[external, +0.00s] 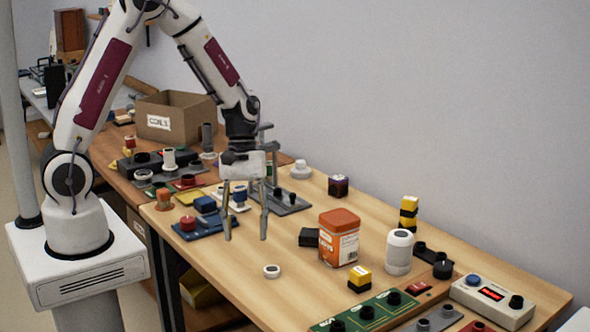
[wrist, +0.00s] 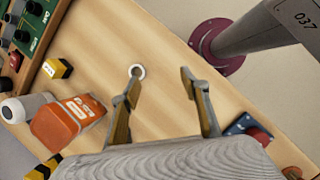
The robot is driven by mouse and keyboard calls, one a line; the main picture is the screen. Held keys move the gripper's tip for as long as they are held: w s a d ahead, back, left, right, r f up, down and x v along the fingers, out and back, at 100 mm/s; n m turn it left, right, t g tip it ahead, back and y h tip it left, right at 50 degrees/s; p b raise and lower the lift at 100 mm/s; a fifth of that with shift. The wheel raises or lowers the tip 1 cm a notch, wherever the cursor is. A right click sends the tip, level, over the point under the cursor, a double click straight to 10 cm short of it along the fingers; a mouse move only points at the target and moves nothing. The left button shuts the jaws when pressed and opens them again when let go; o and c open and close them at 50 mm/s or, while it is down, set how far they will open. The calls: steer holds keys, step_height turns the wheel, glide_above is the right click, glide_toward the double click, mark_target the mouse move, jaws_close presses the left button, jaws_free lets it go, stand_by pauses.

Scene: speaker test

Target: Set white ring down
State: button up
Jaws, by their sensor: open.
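The white ring (external: 271,276) lies on the wooden table, near its front edge and left of the orange tin. In the wrist view the white ring (wrist: 143,72) shows just beyond the tip of the left finger, with bare wood in its hole. My gripper (external: 246,238) is open and empty, its fingers pointing down to the left of the ring and behind it. The wrist view also shows the two fingers of my gripper (wrist: 160,76) spread wide, with only table between them. I cannot tell how high the fingertips are above the wood.
An orange tin (external: 338,240), a white cylinder (external: 399,254) and a yellow-black block (external: 359,280) stand to the right. A blue base with a red knob (external: 190,228) is left of the fingers. Green panels (external: 367,316) lie at the front. Wood around the ring is clear.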

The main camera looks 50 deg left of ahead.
steer(key=w+n, duration=0.1)
steer(key=w+d+n, duration=0.1)
steer(key=n, duration=0.1)
steer(key=w+n+t, duration=0.1)
steer(key=shift+w+d+n+h, duration=0.15)
steer(key=shift+d+n+h, duration=0.15)
steer(key=shift+d+h, duration=0.1)
steer(key=shift+x, duration=1.25)
steer(key=shift+w+x, duration=0.15)
steer(key=shift+x, duration=1.15)
steer(key=shift+w+x, duration=0.1)
steer(key=shift+x, duration=1.25)
steer(key=shift+d, duration=0.1)
